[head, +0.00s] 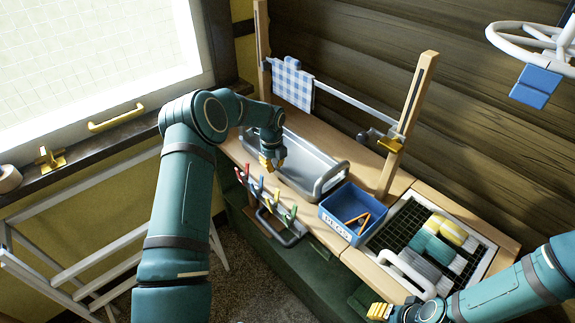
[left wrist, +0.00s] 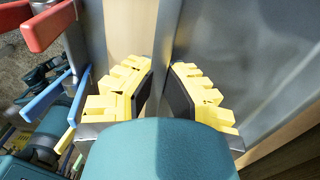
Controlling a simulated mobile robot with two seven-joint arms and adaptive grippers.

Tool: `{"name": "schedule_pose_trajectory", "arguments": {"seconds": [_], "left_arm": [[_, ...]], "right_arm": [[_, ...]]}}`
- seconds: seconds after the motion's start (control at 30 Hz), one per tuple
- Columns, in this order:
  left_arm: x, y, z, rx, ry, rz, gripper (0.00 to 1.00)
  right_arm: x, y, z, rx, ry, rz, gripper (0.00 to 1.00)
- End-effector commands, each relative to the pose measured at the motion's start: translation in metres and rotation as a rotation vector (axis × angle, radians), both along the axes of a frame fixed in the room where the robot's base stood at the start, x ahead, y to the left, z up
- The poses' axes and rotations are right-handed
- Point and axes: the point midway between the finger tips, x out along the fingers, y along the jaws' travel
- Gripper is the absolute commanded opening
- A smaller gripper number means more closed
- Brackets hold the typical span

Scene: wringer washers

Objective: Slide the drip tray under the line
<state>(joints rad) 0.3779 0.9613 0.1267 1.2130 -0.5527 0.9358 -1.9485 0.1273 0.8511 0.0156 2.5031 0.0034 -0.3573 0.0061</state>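The drip tray (head: 308,162) is a long grey metal tray with raised end handles, lying on the wooden bench. The line (head: 350,103) is a pale bar between two wooden posts, with a blue checked cloth (head: 293,84) hanging near its left end. My left gripper (head: 272,163) points down at the tray's near long side. In the left wrist view its yellow fingers (left wrist: 160,92) stand apart, with the tray's grey rim (left wrist: 168,35) running toward the gap; contact is hidden. My right gripper (head: 380,311) is low in the head view, away from the tray; its finger gap is unclear.
A rack of coloured pegs (head: 268,203) stands close in front of the tray. A blue peg box (head: 352,212) sits at its right end. Further right is a grid tray (head: 396,236) with rolled cloths. A window is at left.

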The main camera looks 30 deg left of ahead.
Motion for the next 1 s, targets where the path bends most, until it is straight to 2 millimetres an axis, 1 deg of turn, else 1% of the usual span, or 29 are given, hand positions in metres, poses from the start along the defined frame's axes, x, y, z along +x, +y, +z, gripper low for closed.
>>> {"name": "schedule_pose_trajectory", "arguments": {"seconds": [1.0], "left_arm": [[0.043, -0.018, -0.002, 0.000, -0.001, 0.000, 0.00]], "right_arm": [[0.000, 0.000, -0.016, 0.000, 0.000, 0.000, 0.46]]}}
